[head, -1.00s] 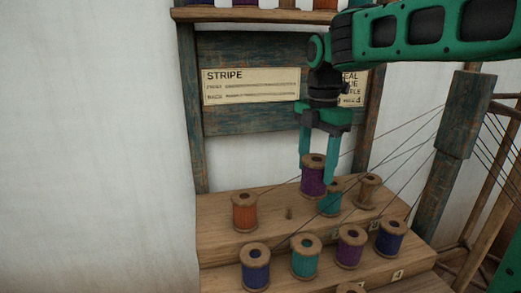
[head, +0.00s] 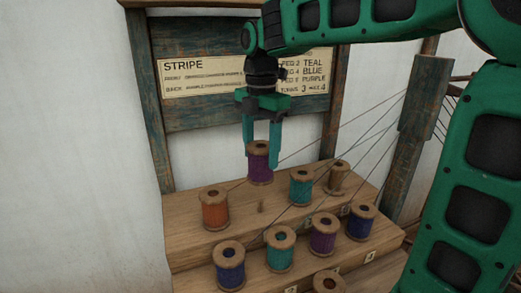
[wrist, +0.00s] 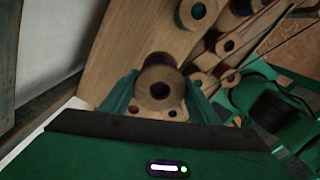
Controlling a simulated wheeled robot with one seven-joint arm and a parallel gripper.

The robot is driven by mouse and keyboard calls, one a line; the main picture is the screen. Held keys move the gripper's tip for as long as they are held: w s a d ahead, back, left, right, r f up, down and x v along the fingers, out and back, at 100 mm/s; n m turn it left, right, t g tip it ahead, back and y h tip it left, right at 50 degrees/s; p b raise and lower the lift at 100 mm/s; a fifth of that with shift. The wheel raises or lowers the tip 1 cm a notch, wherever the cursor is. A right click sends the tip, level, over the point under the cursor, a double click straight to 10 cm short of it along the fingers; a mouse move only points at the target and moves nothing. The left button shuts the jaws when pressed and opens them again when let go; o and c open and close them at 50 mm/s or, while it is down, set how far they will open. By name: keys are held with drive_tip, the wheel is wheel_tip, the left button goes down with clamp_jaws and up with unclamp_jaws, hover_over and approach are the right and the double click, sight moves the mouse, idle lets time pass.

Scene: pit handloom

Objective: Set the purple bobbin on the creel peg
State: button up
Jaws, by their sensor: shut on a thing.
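The purple bobbin (head: 260,168) is upright between the fingers of my gripper (head: 261,158), which is shut on it. In the head view it hangs in line above a bare wooden peg (head: 261,207) on the upper creel step, with a gap between them. The peg stands between an orange bobbin (head: 214,210) and a teal bobbin (head: 301,187). In the wrist view the held bobbin (wrist: 158,72) shows its round wooden end and dark bore between the green fingers; I cannot make out the peg there.
A bare wooden spool (head: 337,178) stands right of the teal bobbin. The lower step carries blue (head: 230,268), teal (head: 279,250), purple (head: 323,235) and another blue bobbin (head: 361,222). Threads slant up to a post (head: 419,115). A STRIPE card (head: 215,77) hangs behind.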

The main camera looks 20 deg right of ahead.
drive_tip(key=shift+f, duration=5)
drive_tip(key=o, duration=1.6)
drive_tip(key=shift+r, duration=3.5)
drive_tip(key=shift+s, duration=0.15)
